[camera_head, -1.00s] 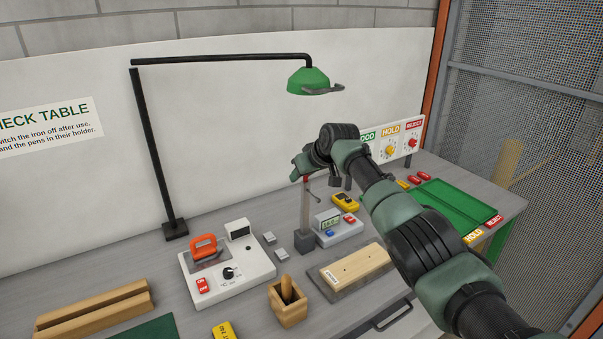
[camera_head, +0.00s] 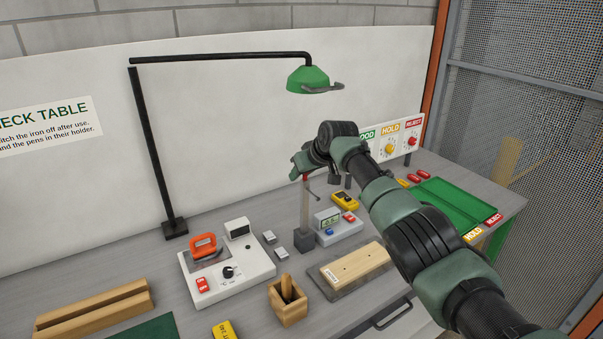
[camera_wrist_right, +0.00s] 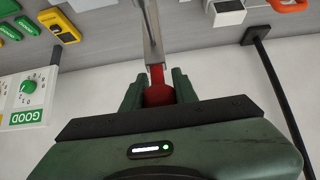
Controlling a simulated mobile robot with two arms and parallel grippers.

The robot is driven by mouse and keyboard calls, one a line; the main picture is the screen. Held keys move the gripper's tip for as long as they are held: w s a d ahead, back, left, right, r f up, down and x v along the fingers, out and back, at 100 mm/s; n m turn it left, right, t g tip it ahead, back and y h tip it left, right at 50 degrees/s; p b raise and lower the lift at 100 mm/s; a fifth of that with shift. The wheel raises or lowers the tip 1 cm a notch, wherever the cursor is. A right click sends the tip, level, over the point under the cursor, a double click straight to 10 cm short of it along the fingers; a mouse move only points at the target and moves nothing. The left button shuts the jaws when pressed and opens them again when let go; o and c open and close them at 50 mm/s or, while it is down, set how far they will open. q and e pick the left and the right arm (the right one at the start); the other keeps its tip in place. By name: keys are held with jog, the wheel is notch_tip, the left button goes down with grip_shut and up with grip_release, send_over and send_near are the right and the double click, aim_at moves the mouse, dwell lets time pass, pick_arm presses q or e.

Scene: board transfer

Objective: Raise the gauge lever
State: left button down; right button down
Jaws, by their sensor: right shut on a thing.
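The gauge (camera_head: 305,215) is a thin grey post on a dark block, standing on the grey table in the head view. Its lever ends in a red knob (camera_wrist_right: 158,93), seen between my fingers in the right wrist view. My right gripper (camera_wrist_right: 157,88) is shut on this knob at the top of the post; it also shows in the head view (camera_head: 304,172), where it hides most of the knob. A grey box with a small display (camera_head: 327,220) and blue and red buttons sits just right of the post. My left gripper is not in view.
A black lamp post (camera_head: 148,150) carries a green lamp (camera_head: 308,80) above and behind my right gripper. A green tray (camera_head: 430,203) lies right of my arm.

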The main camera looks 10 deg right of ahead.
jog(key=shift+s+f, duration=0.25)
jog(key=shift+f, duration=0.45)
jog(key=c, duration=1.3)
grip_release()
jog(key=shift+c, duration=0.2)
jog(key=shift+o, duration=1.1)
jog(key=shift+w+a, duration=0.1)
jog(key=shift+w, duration=0.05)
jog(key=b+v, duration=0.2)
jog(key=v, duration=0.5)
jog(key=shift+r, duration=0.4)
